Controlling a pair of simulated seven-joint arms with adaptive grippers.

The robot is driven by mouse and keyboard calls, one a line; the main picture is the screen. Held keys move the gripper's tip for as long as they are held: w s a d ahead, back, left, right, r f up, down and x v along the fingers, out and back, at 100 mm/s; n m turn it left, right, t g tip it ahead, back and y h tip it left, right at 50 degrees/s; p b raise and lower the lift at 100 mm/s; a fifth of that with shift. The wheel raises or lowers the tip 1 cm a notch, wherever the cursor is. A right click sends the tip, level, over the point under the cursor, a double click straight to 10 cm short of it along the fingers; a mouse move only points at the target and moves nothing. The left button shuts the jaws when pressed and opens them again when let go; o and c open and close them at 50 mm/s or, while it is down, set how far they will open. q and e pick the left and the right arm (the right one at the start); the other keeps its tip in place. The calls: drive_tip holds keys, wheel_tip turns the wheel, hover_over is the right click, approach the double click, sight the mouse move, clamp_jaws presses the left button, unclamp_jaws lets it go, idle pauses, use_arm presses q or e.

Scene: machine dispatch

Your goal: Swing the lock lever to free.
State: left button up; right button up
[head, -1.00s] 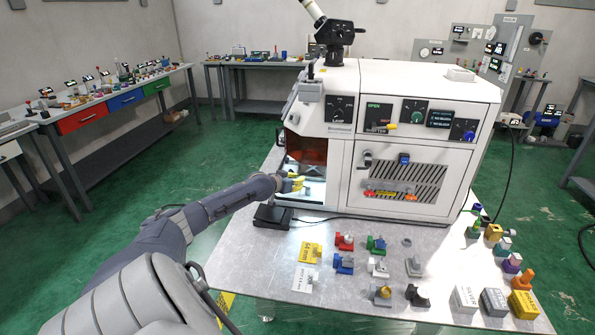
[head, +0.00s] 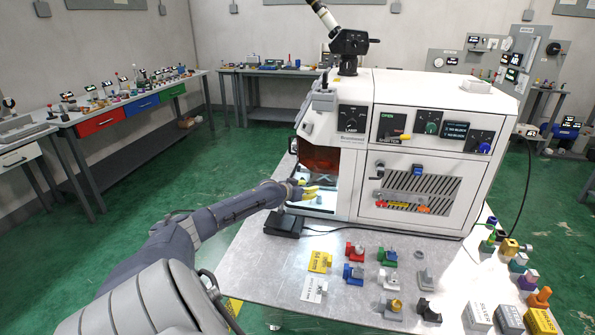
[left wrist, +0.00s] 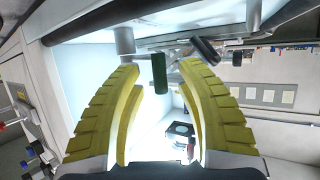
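My left gripper (head: 306,191) reaches into the lit opening at the lower left of the white machine (head: 345,190). In the left wrist view its two yellow fingers (left wrist: 157,80) are apart, with nothing clamped between them. A dark green cylindrical handle (left wrist: 159,72) shows in the gap near the fingertips; I cannot tell whether it touches them. A dark, tilted cylinder (left wrist: 206,50) is beyond the right fingertip. Neither part is labelled, so I cannot tell which one is the lock lever. My right gripper is in neither view now.
The opening's walls stand close around my left gripper. A dark flat block (head: 284,224) sits on the table (head: 262,262) below my left forearm. Several small coloured parts and labelled blocks stand at the table's front and right. A microscope-like device (head: 349,42) tops the machine.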

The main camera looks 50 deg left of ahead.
use_arm(q)
drive_tip(key=v, duration=1.1)
idle(0.3)
drive_tip(key=shift+d, duration=0.1)
drive_tip(key=shift+s, duration=0.1)
idle(0.3)
